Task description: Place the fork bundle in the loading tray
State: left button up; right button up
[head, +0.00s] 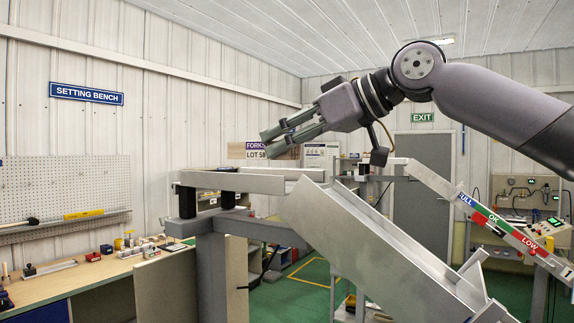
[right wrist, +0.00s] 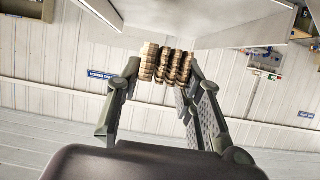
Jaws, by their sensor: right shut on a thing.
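The fork bundle (head: 236,151) is a stack of tan wooden forks with a purple and white label reading FORKS LOT 58. My right gripper (head: 268,145) is shut on it and holds it in the air above the metal tray. In the right wrist view the bundle (right wrist: 165,65) sits between the two fingertips of my right gripper (right wrist: 160,68), with rows of fork ends showing. The loading tray seems to be the pale metal trough (head: 232,181), below the bundle with a gap between. Its inside is mostly hidden by its side wall. My left gripper is not in view.
A sloping metal chute (head: 370,240) runs down to the right from the trough. A rail with a FULL, OK, LOW scale (head: 500,227) slopes at the right. A workbench (head: 95,275) with small items stands at the left, below a pegboard (head: 65,195).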

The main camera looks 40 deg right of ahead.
aim_at(296, 159)
notch_tip(296, 159, down, 3)
jog(key=shift+s+a+r, duration=0.1)
jog(key=shift+a, duration=0.05)
jog(key=shift+f, duration=0.55)
jog(key=shift+f, duration=0.15)
jog(key=o, duration=1.3)
jog(key=shift+r, duration=0.2)
jog(key=b+v, duration=0.2)
jog(key=v, duration=1)
